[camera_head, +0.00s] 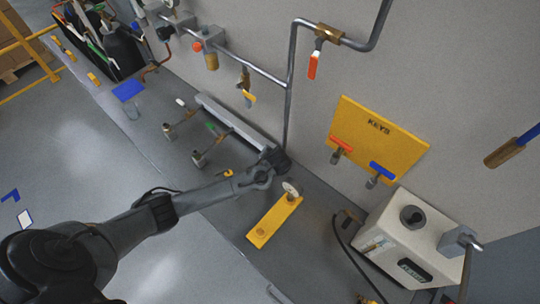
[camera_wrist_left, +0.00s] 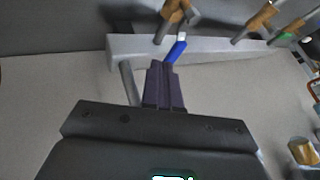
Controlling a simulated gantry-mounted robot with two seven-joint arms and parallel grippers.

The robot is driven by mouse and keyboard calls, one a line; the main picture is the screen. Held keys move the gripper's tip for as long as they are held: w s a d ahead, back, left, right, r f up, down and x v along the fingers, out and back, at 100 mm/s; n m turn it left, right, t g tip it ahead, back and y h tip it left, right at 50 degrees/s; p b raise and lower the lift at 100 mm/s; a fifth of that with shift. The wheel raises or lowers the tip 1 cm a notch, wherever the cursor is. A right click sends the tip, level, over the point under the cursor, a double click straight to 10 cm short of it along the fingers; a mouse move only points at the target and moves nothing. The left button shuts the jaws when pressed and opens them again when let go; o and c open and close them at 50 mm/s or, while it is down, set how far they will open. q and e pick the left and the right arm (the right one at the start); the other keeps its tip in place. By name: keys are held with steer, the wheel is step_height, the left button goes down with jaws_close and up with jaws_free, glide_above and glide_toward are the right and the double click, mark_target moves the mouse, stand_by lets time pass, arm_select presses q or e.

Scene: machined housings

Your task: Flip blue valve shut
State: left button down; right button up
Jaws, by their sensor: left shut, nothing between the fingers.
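A blue valve handle (camera_wrist_left: 174,52) with a pale tip shows in the left wrist view, just beyond my fingertips. A brass valve body (camera_wrist_left: 177,10) stands close to it, at the grey manifold bar (camera_wrist_left: 205,46). In the head view the bar (camera_head: 240,121) lies along the bench by the wall, and my arm's end hides this valve. My left gripper (camera_wrist_left: 165,66) is shut and empty, its dark fingers pointing at the handle; I cannot tell whether they touch it. It also shows in the head view (camera_head: 282,161) at the bar's near end. My right gripper is out of view.
Other brass valves (camera_head: 201,157) stand along the bar, one with a green handle (camera_wrist_left: 285,37). A yellow key board (camera_head: 384,130) on the wall holds a red and another blue handle (camera_head: 381,170). A yellow plate with a gauge (camera_head: 272,222) and a pale machine (camera_head: 411,240) stand nearby.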

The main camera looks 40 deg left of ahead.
arm_select(q)
steer(key=x, duration=0.3)
stand_by(0.5)
